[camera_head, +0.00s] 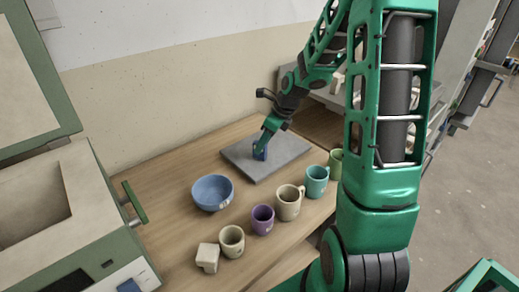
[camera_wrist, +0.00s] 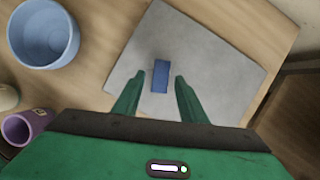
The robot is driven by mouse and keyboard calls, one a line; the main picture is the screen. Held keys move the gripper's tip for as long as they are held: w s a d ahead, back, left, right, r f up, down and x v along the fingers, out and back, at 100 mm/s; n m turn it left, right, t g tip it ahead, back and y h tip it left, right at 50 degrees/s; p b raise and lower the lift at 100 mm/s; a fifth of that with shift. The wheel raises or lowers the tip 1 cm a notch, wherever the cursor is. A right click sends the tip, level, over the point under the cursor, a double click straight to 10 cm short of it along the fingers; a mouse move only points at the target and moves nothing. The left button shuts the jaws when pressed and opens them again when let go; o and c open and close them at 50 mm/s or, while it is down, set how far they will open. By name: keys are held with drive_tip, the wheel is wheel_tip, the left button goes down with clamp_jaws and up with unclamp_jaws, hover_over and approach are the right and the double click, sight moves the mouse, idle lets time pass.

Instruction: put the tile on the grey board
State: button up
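The blue tile (camera_wrist: 161,76) shows in the wrist view over the grey board (camera_wrist: 215,65), and appears to rest on it. In the head view the tile (camera_head: 260,154) is at the tip of my gripper, partly hidden by it, within the outline of the board (camera_head: 287,152). My gripper (camera_wrist: 157,80) is open, with one finger on each side of the tile. A gap shows between the tile and each finger. The gripper (camera_head: 262,146) is low over the board in the head view.
A blue bowl (camera_head: 212,192) stands left of the board. In front are a purple mug (camera_head: 262,219), cream mugs (camera_head: 231,241) (camera_head: 288,203), a teal mug (camera_head: 316,182) and a green mug (camera_head: 335,163). A pale block (camera_head: 207,257) is near the front.

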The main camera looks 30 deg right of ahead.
drive_tip(key=v, duration=0.8)
drive_tip(key=s+r+n+g+h, duration=0.1)
drive_tip(key=s+r+n, duration=0.1)
drive_tip(key=s+n, duration=0.9)
drive_tip(key=s+r+n+g+h, duration=0.1)
drive_tip(key=s+r+n+g, duration=0.1)
drive_tip(key=s+n, duration=0.9)
drive_tip(key=shift+s+a+n+g, duration=0.15)
drive_tip(key=shift+s+n+g, duration=0.2)
drive_tip(key=shift+s, duration=4.15)
